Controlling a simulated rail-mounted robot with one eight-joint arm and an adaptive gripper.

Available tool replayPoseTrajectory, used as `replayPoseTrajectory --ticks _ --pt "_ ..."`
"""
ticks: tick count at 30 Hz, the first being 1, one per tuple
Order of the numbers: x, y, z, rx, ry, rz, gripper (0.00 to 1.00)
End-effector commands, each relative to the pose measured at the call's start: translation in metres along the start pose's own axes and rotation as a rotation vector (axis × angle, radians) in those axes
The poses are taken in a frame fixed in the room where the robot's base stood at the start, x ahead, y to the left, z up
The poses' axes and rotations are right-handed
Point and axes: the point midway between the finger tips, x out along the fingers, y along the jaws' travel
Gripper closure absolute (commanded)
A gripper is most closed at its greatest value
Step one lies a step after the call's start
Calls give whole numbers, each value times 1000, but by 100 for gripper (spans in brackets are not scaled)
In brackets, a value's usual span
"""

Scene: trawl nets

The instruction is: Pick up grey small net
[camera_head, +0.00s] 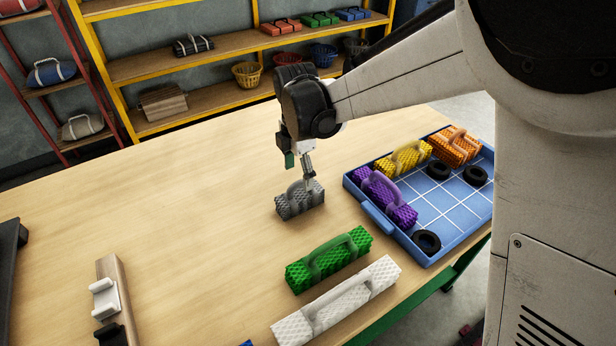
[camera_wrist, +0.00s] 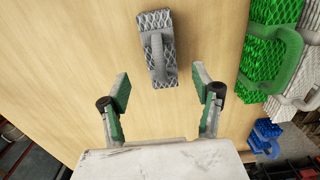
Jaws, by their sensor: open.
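The grey small net (camera_head: 300,200) is a short textured block with a handle, lying on the wooden table left of the blue tray. In the wrist view the grey small net (camera_wrist: 158,50) is ahead of the fingers, with its handle running lengthwise along it. My gripper (camera_head: 306,176) is just above and behind it in the head view, overlapping its top edge. In the wrist view my gripper (camera_wrist: 160,85) has its two green-padded fingers spread wide with nothing between them. I cannot tell from the head view whether a fingertip touches the net.
A green net (camera_head: 329,259) and a white net (camera_head: 337,301) lie nearby toward the front edge. The blue tray (camera_head: 376,221) at right holds purple, yellow and orange nets and black rings. Table space left of the grey net is clear.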

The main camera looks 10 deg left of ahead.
Motion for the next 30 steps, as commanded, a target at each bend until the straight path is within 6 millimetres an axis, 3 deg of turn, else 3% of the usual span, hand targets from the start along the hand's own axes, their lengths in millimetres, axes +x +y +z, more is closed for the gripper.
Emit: replayPoseTrajectory --ticks 3,13,21,30 --pt "20 0 0 1 0 0 38" --pt "44 0 1 2 0 0 38" --pt "80 0 2 2 0 1 38" --pt "89 -1 1 2 0 1 38"
